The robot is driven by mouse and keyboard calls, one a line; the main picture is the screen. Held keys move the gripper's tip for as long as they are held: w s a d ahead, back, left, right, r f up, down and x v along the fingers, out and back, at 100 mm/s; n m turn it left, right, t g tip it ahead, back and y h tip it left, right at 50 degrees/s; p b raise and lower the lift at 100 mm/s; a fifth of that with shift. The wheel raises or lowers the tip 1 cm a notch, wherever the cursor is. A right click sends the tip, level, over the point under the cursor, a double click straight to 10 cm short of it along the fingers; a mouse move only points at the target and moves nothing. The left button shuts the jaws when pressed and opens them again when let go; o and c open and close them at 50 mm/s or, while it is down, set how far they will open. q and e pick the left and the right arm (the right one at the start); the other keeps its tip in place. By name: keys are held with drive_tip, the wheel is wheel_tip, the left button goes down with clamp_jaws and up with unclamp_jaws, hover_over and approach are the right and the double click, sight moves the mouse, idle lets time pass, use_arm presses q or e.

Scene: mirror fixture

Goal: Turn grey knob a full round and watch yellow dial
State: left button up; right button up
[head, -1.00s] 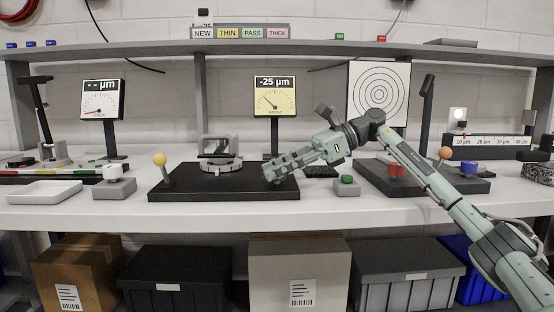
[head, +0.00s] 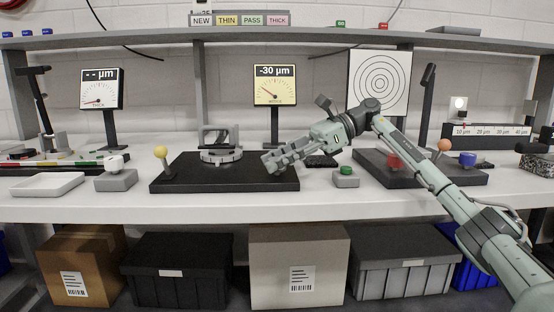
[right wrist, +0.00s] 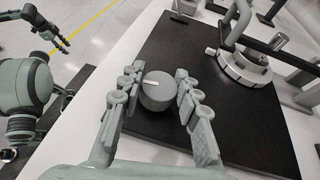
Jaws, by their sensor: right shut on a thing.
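The grey knob (right wrist: 157,91), round with a white line on top, sits on the black base plate (right wrist: 215,130). My right gripper (right wrist: 158,92) is shut on the knob, one finger on each side. My left gripper (right wrist: 50,30) shows at the upper left of the right wrist view, empty, fingers apart, away from the plate.
A mirror mount (head: 220,146) stands on the plate, with a yellow-ball lever (head: 161,154) at its left. A green-button box (head: 346,177) is right of the plate. A white dial (head: 101,90) reads "-- µm". A white tray (head: 47,184) lies far left.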

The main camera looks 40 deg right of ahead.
drive_tip(key=o, duration=1.2)
drive_tip(key=shift+c, duration=0.2)
drive_tip(key=v, duration=1.1)
drive_tip(key=shift+s+d+r, duration=0.15)
drive_tip(key=shift+d, duration=0.25)
drive_tip(key=shift+s, duration=0.1)
